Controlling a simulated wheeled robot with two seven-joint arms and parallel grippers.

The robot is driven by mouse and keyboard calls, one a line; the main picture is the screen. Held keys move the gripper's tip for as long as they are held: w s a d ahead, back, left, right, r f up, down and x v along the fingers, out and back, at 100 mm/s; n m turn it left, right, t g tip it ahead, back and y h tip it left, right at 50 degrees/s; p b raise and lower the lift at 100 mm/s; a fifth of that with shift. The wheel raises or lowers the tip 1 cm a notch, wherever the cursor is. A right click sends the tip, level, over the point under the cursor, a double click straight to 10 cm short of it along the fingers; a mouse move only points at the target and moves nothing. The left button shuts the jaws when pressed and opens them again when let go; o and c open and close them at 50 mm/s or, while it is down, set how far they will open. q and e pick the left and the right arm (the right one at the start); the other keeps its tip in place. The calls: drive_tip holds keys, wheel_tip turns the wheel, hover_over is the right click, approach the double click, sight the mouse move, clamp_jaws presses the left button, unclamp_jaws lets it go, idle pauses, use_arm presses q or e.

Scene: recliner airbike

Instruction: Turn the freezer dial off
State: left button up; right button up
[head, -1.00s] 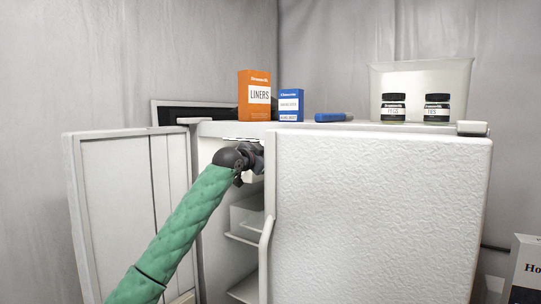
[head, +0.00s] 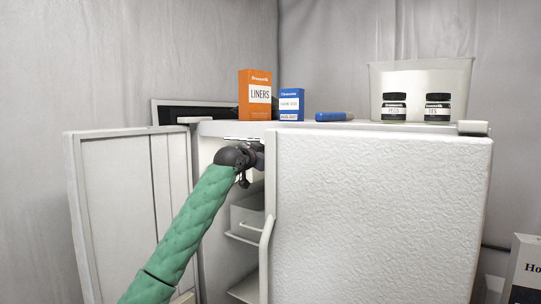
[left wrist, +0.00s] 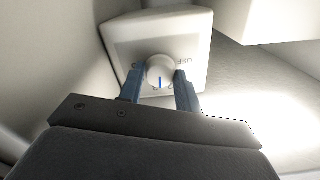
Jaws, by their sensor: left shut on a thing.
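The freezer dial (left wrist: 161,72) is a round white knob with a blue pointer line, set on a white control box (left wrist: 126,40) inside the freezer. In the left wrist view the pointer faces down toward the gripper, and printed letters show at the knob's right. My left gripper (left wrist: 160,88) has its blue fingers on either side of the dial, shut on it. In the head view my left gripper (head: 252,158) reaches into the upper part of the open freezer (head: 218,240); the dial is hidden there. My right gripper is in neither view.
The left door (head: 110,215) stands open; the right door (head: 380,210) covers the right side. Shelves and a bin (head: 246,218) sit below my gripper. On top are an orange box (head: 254,108), a blue box (head: 291,108), a blue-handled item (head: 333,117), two jars (head: 394,108) and a translucent tub (head: 420,78).

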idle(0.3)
use_arm(q)
drive_tip(key=shift+f+n, duration=0.1)
drive_tip(key=shift+n, duration=1.7)
drive_tip(key=shift+n, duration=1.7)
drive_tip(key=n, duration=0.3)
